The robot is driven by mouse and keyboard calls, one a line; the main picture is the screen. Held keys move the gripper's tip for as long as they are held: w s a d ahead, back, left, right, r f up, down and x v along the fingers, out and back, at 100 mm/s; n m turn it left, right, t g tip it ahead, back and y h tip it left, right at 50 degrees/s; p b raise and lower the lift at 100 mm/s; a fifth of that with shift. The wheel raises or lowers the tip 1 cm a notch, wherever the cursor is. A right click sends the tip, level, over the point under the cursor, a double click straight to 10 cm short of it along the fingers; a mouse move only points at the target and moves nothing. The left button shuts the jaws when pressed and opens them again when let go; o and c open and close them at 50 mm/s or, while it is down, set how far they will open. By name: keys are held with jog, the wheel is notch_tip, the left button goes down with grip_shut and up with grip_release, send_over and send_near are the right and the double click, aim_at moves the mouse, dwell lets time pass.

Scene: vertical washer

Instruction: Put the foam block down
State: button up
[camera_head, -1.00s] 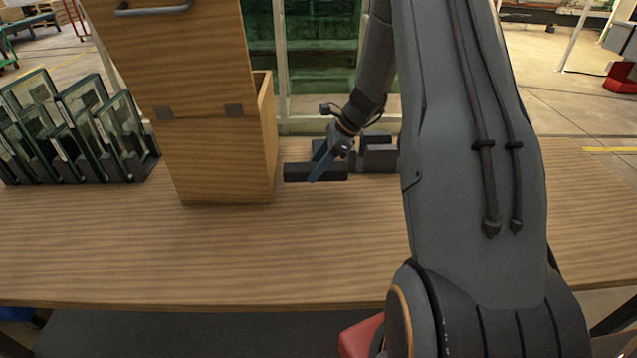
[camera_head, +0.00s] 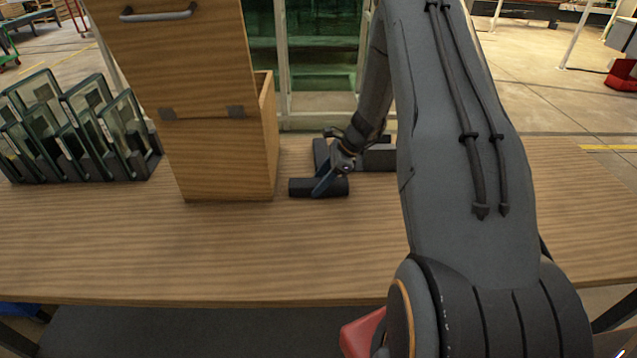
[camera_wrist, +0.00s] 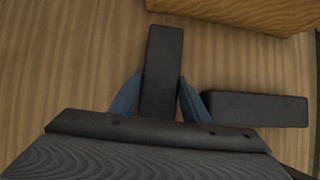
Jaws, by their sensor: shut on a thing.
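The foam block (camera_head: 301,187) is a dark grey bar, low at the table top just right of the wooden box. I cannot tell for sure whether its underside touches the table. My gripper (camera_head: 327,184) points down and is shut on it. In the wrist view the foam block (camera_wrist: 163,60) stands between the two blue fingers of my gripper (camera_wrist: 154,97), with its far end reaching beyond them. The part of the block nearest my palm is hidden.
Another dark block (camera_wrist: 255,108) lies right beside my right finger; dark blocks (camera_head: 376,160) also show behind my gripper. The wooden box (camera_head: 225,155) stands close on the left. A rack of glass panels (camera_head: 80,130) is farther left. The front of the table (camera_head: 200,255) is clear.

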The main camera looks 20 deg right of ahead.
jog(key=o, duration=1)
jog(key=shift+f, duration=0.1)
jog(key=shift+d+r, duration=0.2)
jog(key=shift+r, duration=0.3)
jog(key=b+v, duration=0.2)
jog(key=v, duration=0.9)
jog(key=shift+f+b, duration=0.1)
jog(key=shift+b, duration=0.25)
jog(key=s+a+r+n+h, duration=0.2)
jog(key=s+a+n, duration=0.4)
jog(key=s+n, duration=0.1)
jog(key=s+a+r+n+h, duration=0.2)
jog(key=s+a+n, duration=0.4)
jog(key=s+n, duration=0.2)
jog(key=s+a+r+n+g+h, duration=0.1)
jog(key=s+a+r+n+h, duration=0.1)
jog(key=s+a+n, duration=0.5)
jog(key=shift+s+r+n, duration=0.3)
jog(key=shift+s, duration=0.1)
